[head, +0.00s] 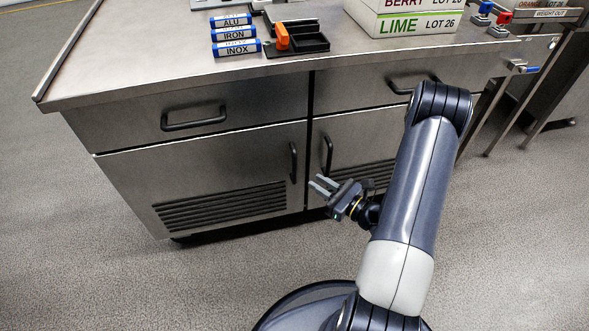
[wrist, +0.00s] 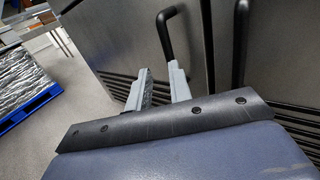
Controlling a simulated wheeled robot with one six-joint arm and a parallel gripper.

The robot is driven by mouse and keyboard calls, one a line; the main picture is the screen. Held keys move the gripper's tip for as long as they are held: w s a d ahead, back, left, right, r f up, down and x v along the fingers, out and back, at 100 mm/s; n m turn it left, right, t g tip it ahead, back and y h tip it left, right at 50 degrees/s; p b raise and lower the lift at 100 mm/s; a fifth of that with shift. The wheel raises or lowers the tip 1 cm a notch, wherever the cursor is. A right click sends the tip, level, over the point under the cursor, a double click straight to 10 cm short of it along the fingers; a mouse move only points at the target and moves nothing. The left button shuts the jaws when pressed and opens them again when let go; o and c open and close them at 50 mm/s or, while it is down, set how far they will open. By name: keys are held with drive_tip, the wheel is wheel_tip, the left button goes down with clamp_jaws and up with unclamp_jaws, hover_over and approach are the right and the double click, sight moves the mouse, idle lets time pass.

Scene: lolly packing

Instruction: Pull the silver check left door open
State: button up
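The silver left door (head: 215,165) of the steel cabinet is closed, with a vent grille low on it. Its black upright bar handle (head: 293,162) sits near its right edge; it also shows in the wrist view (wrist: 166,34). My gripper (head: 317,184) is open and empty in front of the cabinet, near the gap between the two doors and a little below the handles. In the wrist view, the two grey fingers (wrist: 160,80) stand apart, with the left door's handle just beyond their tips. I see nothing between the fingers.
The right door's handle (head: 327,156) is close beside. A drawer with a handle (head: 194,119) is above the left door. The worktop (head: 150,62) holds labelled blue-ended bars (head: 234,33), a black tray (head: 300,43) and white boxes (head: 417,22).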

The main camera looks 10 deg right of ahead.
sight(296, 167)
drive_tip(key=shift+m+h, duration=0.3)
drive_tip(key=x, duration=0.3)
drive_tip(key=b+x, duration=0.1)
drive_tip(key=x, duration=0.3)
drive_tip(key=b+x, duration=0.1)
drive_tip(key=x, duration=0.2)
drive_tip(key=shift+w+d+f, duration=0.15)
drive_tip(key=shift+w+f, duration=0.15)
drive_tip(key=shift+w, duration=0.25)
drive_tip(key=shift+c, duration=0.4)
clamp_jaws()
